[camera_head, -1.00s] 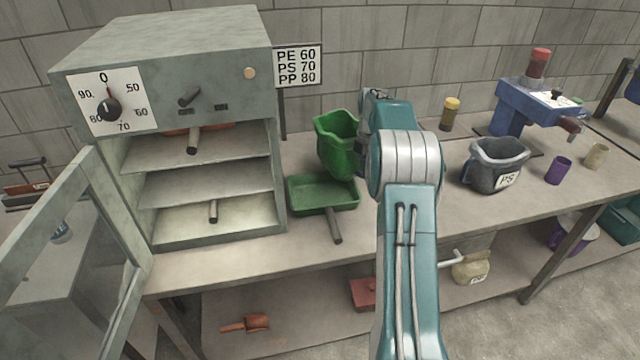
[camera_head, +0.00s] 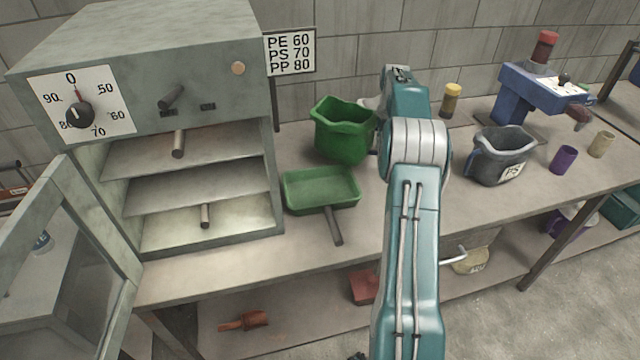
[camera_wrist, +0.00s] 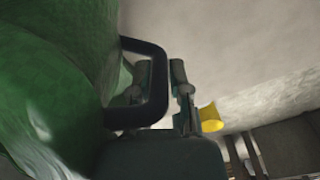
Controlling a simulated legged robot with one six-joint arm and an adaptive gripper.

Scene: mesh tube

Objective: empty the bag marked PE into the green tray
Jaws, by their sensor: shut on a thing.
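The green bag (camera_head: 341,138) stands near upright behind the green tray, its mouth up; no mark shows on it. In the wrist view it fills the left side (camera_wrist: 60,70), with a dark handle (camera_wrist: 148,46). My gripper (camera_wrist: 165,88) is shut on that handle; my arm hides it in the head view. I cannot tell whether the bag touches the bench. The green tray (camera_head: 318,190) lies on the bench with its handle toward the front edge, and no contents show in it. A grey bag marked PS (camera_head: 500,158) stands to the right.
An open oven (camera_head: 150,100) with shelves stands left, its door (camera_head: 75,265) swung out. A sign (camera_head: 290,52) lists PE 60, PS 70, PP 80. A yellow-lidded jar (camera_head: 451,100), blue machine (camera_head: 540,95) and purple cup (camera_head: 563,160) stand right. A cream container (camera_head: 474,260) is below.

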